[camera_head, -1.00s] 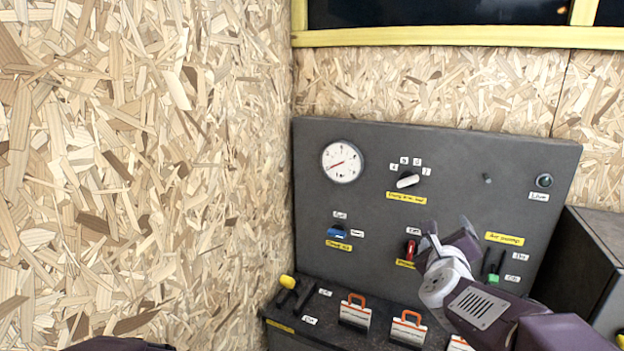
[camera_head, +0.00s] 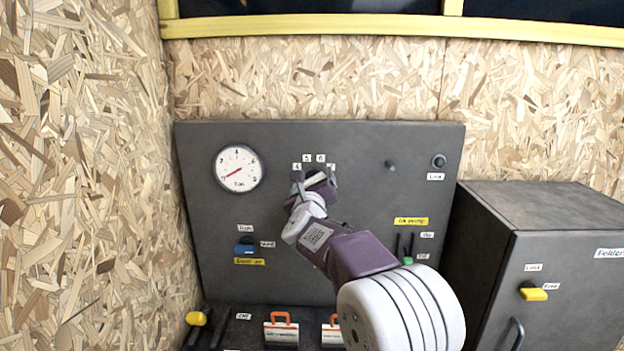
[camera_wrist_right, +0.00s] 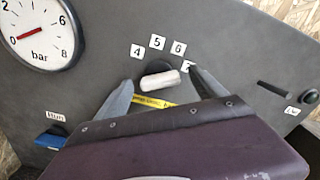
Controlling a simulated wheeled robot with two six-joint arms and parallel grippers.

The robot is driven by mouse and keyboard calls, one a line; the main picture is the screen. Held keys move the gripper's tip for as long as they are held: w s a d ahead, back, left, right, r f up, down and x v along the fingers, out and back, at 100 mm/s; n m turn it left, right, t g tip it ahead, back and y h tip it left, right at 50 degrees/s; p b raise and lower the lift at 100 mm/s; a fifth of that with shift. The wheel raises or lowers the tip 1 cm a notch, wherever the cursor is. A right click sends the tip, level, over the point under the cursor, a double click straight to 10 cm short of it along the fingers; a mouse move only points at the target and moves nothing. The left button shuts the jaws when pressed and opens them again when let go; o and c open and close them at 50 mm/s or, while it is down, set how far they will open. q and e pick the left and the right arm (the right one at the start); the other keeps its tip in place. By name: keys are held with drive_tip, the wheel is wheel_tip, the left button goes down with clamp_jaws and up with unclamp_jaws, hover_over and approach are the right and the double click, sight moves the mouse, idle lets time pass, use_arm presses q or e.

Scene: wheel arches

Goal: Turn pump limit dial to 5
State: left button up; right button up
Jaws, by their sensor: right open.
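The pump limit dial (camera_wrist_right: 160,80) is a dark round knob with a white bar handle on the grey panel (camera_head: 220,300). Labels 4, 5, 6 and 7 (camera_wrist_right: 188,66) arc above it. The right end of the white bar points towards the 7. My right gripper (camera_head: 314,184) is open at the dial, one finger on each side. The wrist view shows this gap too, and I cannot tell whether either finger touches. The yellow label (camera_wrist_right: 153,102) under the dial is partly hidden by the gripper. My left gripper is not in view.
A round gauge (camera_head: 238,168) with a red needle is left of the dial. A blue switch (camera_head: 245,248) sits below it. A small peg (camera_head: 390,164) and a green button (camera_head: 439,161) are to the right. A dark cabinet (camera_head: 560,260) with a yellow latch stands at right.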

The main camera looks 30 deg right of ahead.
drive_tip(key=shift+w+d+r, duration=0.1)
drive_tip(key=shift+w+d, duration=0.1)
drive_tip(key=shift+w, duration=0.35)
drive_tip(key=c, duration=1.4)
drive_tip(key=shift+o, duration=0.2)
